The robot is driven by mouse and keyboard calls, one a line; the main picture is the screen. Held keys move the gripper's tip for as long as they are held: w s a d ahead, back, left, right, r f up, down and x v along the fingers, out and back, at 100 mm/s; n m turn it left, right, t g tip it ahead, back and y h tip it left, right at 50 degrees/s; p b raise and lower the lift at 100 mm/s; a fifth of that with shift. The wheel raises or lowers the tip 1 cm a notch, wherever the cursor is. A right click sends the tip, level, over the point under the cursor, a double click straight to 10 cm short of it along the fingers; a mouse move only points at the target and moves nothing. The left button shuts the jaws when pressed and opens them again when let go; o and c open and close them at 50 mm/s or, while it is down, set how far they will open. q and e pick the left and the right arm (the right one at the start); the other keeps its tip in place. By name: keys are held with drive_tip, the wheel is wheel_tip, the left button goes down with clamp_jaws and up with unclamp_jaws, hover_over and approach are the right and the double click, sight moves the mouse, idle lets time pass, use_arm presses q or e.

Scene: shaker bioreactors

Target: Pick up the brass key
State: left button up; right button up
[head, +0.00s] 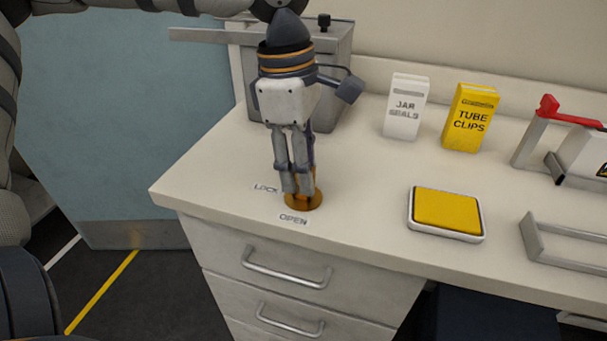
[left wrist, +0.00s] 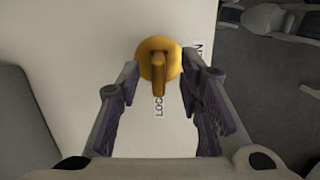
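The brass key (left wrist: 159,72) stands on a round brass disc (head: 303,203) on the counter, between the printed words LOCK and OPEN. My left gripper (head: 293,188) points down over it from above. In the left wrist view its two fingers are spread, one on each side of the key, with a gap showing on both sides. The gripper is open and holds nothing. In the head view the fingers hide most of the key. My right gripper is not in view.
A grey metal box (head: 335,95) stands behind my left gripper. A white JAR SEALS box (head: 405,107), a yellow TUBE CLIPS box (head: 469,118) and a yellow-topped pad (head: 447,210) are to the right. Drawers with handles (head: 287,273) lie below the counter's front edge.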

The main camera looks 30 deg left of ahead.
use_arm(q)
drive_tip(key=shift+w+f, duration=0.1)
drive_tip(key=shift+f, duration=0.35)
clamp_jaws()
